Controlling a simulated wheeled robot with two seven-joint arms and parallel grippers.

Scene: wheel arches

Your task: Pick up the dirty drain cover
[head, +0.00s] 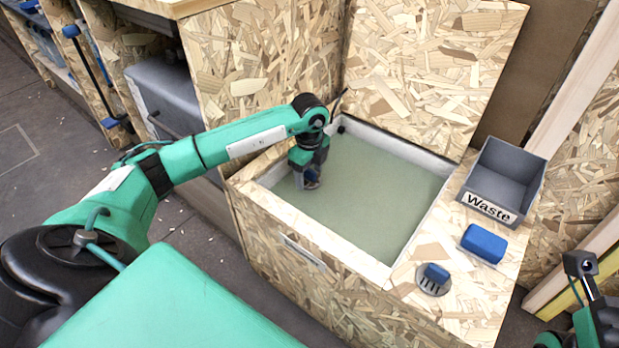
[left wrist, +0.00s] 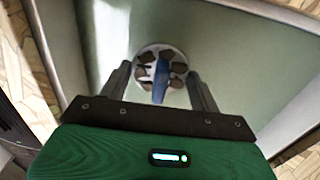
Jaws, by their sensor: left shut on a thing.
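My left gripper (head: 309,172) reaches down into the sink basin (head: 385,190), near its left back part. It is shut on the dirty drain cover, a round pale disc with dark brown patches and a blue handle (left wrist: 161,82), seen between the fingers in the left wrist view. In the head view the gripper mostly hides this cover, with a little showing at its tip. I cannot tell whether the cover touches the basin floor. Part of my right arm's end (head: 588,285) shows at the lower right edge; its finger state is unclear.
A chipboard panel (head: 430,65) rises behind the basin. The rest of the basin is clear.

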